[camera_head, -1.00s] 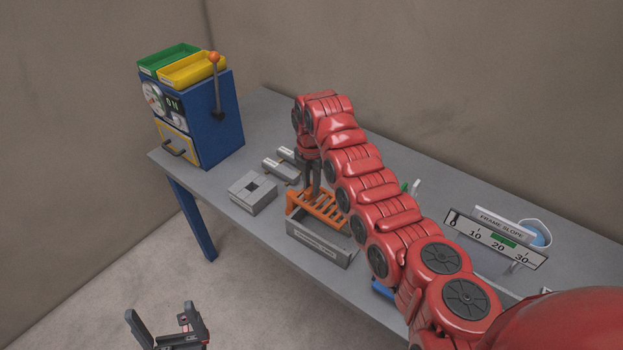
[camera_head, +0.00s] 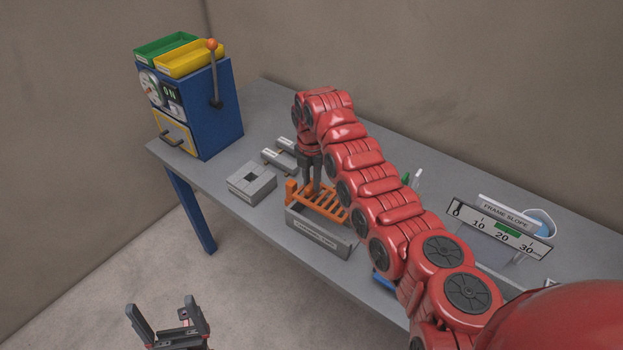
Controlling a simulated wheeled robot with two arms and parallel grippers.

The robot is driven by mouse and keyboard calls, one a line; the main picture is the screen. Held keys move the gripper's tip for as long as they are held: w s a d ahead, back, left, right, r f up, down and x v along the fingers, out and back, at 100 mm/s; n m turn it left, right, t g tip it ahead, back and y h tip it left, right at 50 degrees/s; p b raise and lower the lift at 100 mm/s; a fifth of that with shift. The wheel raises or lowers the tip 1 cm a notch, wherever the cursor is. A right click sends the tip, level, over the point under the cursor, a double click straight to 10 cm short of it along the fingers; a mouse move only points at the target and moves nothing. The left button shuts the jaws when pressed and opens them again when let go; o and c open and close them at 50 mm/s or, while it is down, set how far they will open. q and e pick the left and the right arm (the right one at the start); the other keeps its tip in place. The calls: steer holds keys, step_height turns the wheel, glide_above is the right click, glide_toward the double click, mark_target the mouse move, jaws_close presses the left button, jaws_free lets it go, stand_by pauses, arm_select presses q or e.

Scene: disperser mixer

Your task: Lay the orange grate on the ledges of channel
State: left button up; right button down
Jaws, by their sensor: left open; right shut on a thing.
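The orange grate (camera_head: 322,204) is over the grey channel (camera_head: 318,238), a box-like trough near the table's front edge. My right gripper (camera_head: 311,186) is shut on the grate near its left, far part. The grate's right end is hidden behind my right arm, and I cannot tell whether it touches the ledges. My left gripper (camera_head: 168,322) is open and empty, low in front of the table and over the floor.
A grey block with a square hole (camera_head: 251,183) lies left of the channel, with small grey pieces (camera_head: 279,160) behind it. A blue machine (camera_head: 205,110) with trays stands at the left end. A frame slope gauge (camera_head: 499,231) stands at right.

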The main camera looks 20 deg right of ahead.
steer(key=shift+f+b, duration=0.65)
steer(key=shift+f, duration=0.9)
steer(key=shift+b, duration=0.75)
stand_by(0.4)
stand_by(0.3)
steer(key=shift+f+b, duration=1.45)
steer(key=shift+f, duration=0.3)
steer(key=c, duration=0.6)
jaws_free()
